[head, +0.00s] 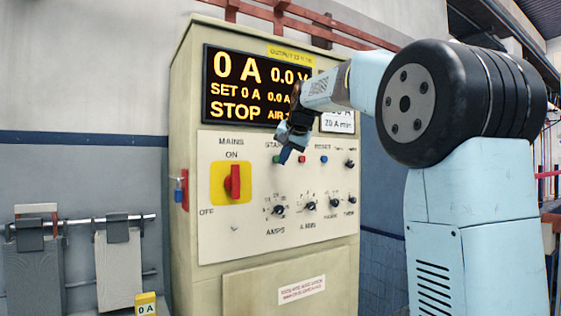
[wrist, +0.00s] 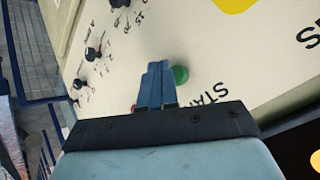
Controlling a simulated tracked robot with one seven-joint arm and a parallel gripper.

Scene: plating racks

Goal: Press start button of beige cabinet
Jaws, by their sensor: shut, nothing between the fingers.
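The beige cabinet (head: 187,80) stands in the middle of the head view, its display (head: 240,85) reading 0 A and STOP. The green start button (head: 277,159) is on its panel under a partly hidden "START" label. In the wrist view the green button (wrist: 181,74) shows just right of my fingertips. My gripper (head: 285,156) is shut and empty, its tips in front of the panel by the button. In the wrist view my gripper (wrist: 158,68) points at the panel beside the button, not over its visible face. I cannot tell whether the tips touch the panel.
A red button (head: 302,160) and a blue button (head: 323,159) sit right of the green one. The red mains switch (head: 232,182) is on a yellow plate to the left. Black knobs (head: 279,210) lie below. A padlock (head: 179,195) hangs on the cabinet's left side.

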